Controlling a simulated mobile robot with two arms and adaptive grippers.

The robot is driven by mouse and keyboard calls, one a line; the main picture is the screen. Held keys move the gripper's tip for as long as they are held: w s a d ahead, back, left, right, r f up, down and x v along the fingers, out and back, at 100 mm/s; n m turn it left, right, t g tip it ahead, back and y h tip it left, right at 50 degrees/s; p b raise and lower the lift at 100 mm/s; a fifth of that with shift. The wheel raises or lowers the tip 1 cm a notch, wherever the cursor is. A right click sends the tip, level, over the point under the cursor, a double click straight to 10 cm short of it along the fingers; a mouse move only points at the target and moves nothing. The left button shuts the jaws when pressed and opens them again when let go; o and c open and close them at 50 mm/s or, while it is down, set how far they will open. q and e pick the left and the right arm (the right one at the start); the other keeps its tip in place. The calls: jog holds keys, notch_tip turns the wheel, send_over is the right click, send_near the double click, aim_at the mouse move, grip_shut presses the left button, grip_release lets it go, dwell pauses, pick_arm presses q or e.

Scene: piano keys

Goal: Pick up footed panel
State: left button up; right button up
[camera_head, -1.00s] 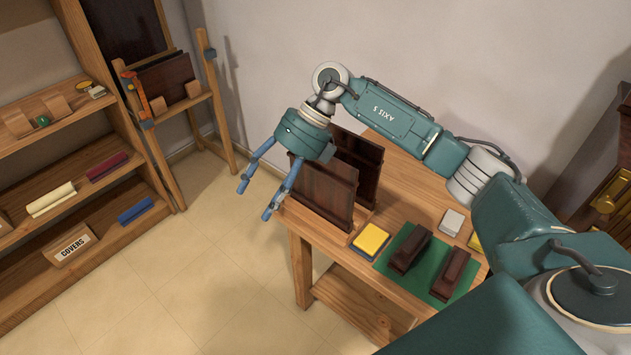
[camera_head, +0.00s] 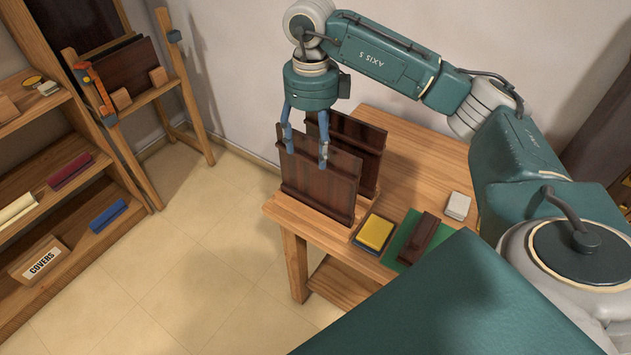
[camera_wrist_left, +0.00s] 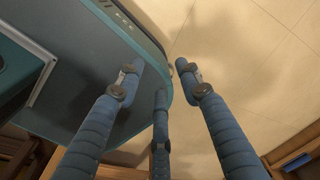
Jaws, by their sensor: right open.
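Two dark brown footed panels stand upright, one behind the other, on the wooden table. The front panel (camera_head: 318,190) has a ledge along its foot; the rear panel (camera_head: 366,138) is partly hidden behind it. My right gripper (camera_head: 306,160) points down at the top of the front panel, its blue fingers apart. The fingers overlap the panel's upper part in the picture; I cannot tell whether they touch it. My left gripper (camera_wrist_left: 158,72) shows only in the left wrist view, fingers spread and empty, above the floor and beside a teal surface.
On the table (camera_head: 425,165) are a yellow block in a tray (camera_head: 375,232), a dark block (camera_head: 418,238) on a green mat and a pale block (camera_head: 457,206). A shelf with a COVERS box (camera_head: 38,260) and a rack with dark panels (camera_head: 130,75) stand left. Floor between is clear.

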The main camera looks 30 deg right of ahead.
aim_at(314, 159)
jog(key=shift+f, duration=0.85)
jog(key=f, duration=0.1)
jog(key=f+p, duration=0.2)
jog(key=f, duration=0.1)
jog(key=shift+s+d, duration=0.1)
jog(key=shift+s, duration=0.15)
jog(key=shift+f, duration=0.6)
pick_arm(q)
jog(key=w+r, duration=0.1)
jog(key=r, duration=0.1)
jog(key=shift+w+r, duration=0.35)
pick_arm(e)
jog(key=c, duration=0.3)
pick_arm(q)
jog(key=shift+s, duration=0.2)
pick_arm(e)
grip_shut()
